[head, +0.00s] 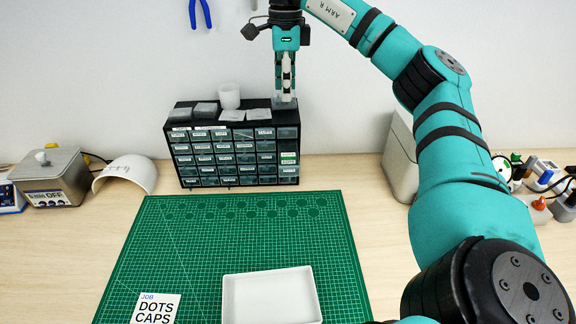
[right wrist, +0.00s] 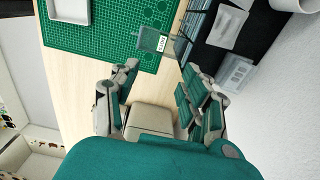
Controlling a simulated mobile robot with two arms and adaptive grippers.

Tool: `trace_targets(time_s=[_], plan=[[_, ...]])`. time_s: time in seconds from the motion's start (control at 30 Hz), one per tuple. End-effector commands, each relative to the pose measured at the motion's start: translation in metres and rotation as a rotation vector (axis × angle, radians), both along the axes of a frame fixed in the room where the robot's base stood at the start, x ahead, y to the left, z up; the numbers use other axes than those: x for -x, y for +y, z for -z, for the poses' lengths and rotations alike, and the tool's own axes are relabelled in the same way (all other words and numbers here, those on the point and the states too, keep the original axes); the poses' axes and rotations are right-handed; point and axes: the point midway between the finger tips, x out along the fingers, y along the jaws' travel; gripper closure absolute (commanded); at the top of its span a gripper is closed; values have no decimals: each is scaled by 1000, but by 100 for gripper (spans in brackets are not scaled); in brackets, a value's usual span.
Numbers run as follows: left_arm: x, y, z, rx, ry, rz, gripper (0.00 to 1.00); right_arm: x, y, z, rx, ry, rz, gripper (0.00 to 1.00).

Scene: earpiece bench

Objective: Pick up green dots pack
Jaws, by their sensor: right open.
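My right gripper (head: 285,90) is open and points down at the right end of the drawer cabinet (head: 235,158). It also shows in the right wrist view (right wrist: 165,85), with no object held between its fingers. A small clear pack (head: 284,103) lies on the cabinet top below the fingers; it also shows in the right wrist view (right wrist: 237,73), beside the right-hand finger. I cannot tell whether it holds green dots. In the right wrist view a translucent drawer (right wrist: 152,40) with a white label juts from the cabinet front. Its contents are unclear. My left gripper is not in view.
A white cup (head: 229,96) and flat packs (head: 258,114) crowd the cabinet top. A grey box (head: 400,160) stands right of the cabinet.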

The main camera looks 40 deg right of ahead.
Motion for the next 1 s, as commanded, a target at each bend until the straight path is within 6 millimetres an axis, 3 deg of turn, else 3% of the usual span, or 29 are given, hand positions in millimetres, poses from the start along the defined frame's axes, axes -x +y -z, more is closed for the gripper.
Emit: trace_targets(time_s=[0.07, 0.27, 0.57, 0.8, 1.0], plan=[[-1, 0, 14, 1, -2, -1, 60, 0, 0, 14, 0, 0, 0, 54], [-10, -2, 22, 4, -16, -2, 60, 0, 0, 32, 0, 4, -1, 54], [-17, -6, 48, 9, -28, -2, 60, 1, 0, 98, -2, 5, -1, 54], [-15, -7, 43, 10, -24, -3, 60, 0, -1, 129, 1, 2, 1, 54], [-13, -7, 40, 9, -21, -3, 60, 0, -2, 141, 0, 1, 1, 54]])
